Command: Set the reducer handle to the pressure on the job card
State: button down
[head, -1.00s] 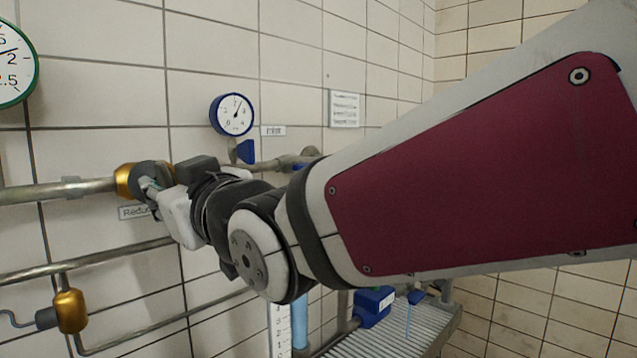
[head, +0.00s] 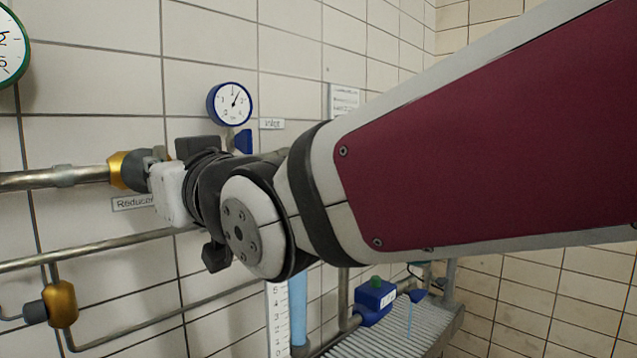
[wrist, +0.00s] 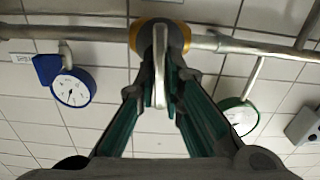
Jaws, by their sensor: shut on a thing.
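The reducer (head: 118,170) is a brass body with a dark cap on the wall pipe, above a label (head: 133,203) reading "Reducer". In the wrist view its brass ring (wrist: 184,36) is at top centre. The pale metal reducer handle (wrist: 160,85) stands between the fingers of my gripper (wrist: 160,72), which is shut on it. In the head view my wrist and arm hide the handle and fingertips. A green-rimmed gauge (head: 9,50) is cut off at the left edge. A white printed sheet (head: 344,98) on the wall, its text unreadable, is partly hidden by my arm.
A blue-rimmed gauge (head: 230,104) hangs right of the reducer, beside a label (head: 272,124) reading "Inlet". A lower pipe with a brass fitting (head: 61,304) runs below. A blue box (head: 374,297) with a green button sits by a grated bench (head: 390,338) at lower right.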

jog(key=shift+f+m+b, duration=0.1)
jog(key=shift+m+b, duration=2)
jog(key=shift+b, duration=0.15)
jog(key=c, duration=1.7)
grip_release()
jog(key=v, duration=1.2)
jog(key=shift+w, duration=0.1)
